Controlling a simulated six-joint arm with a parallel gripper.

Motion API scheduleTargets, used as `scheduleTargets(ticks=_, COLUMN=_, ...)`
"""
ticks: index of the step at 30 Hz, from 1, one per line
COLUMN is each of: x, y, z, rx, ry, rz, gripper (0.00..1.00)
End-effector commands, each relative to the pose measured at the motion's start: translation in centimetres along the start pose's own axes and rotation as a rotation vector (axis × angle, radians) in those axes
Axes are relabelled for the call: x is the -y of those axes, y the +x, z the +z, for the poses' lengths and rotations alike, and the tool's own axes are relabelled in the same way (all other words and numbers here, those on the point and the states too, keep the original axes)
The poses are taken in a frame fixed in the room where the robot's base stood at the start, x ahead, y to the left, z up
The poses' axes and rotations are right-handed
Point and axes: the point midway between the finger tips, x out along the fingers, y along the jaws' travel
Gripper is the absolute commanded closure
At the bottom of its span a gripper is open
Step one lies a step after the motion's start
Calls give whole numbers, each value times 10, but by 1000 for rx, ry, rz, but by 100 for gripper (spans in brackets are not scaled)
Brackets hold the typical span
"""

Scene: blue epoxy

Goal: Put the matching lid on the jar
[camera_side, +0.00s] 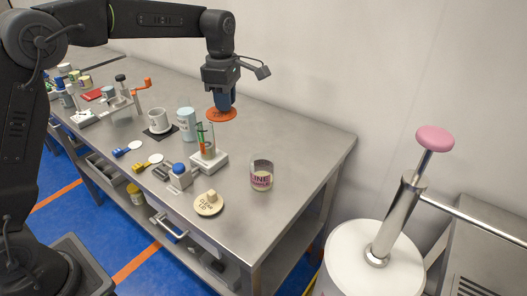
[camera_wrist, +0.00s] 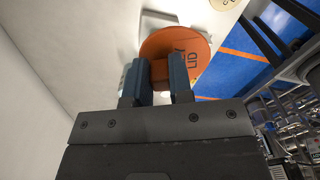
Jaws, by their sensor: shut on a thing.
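My gripper (camera_side: 222,103) is shut on an orange lid (camera_side: 221,115) and holds it in the air above the back part of the steel bench. In the wrist view the orange lid (camera_wrist: 172,45) shows between and beyond the two blue-grey fingers (camera_wrist: 160,82), with dark lettering ending in "LID". Its grip is partly hidden by the fingers. A clear jar (camera_side: 261,176) with a pink-lettered label stands upright and open-topped near the bench's right end, to the right of and below my gripper. A cream lid (camera_side: 208,204) with a raised knob and lettering lies at the front edge, left of the jar.
A rack with tubes (camera_side: 208,150) and a pale blue labelled container (camera_side: 186,125) stand left of the jar. Small blue and yellow tools lie in front. The bench is clear behind the jar.

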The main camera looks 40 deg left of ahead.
Motion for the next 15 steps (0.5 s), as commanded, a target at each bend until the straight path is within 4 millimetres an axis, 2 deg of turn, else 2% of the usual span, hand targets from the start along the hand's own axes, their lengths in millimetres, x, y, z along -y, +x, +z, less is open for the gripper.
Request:
scheduleTargets(ticks=9, x=8, y=43, z=70, rx=-1, ry=7, rz=-2, gripper=100)
scheduleTargets(ticks=15, x=10, y=59, z=98, rx=0, ry=5, rz=0, gripper=100)
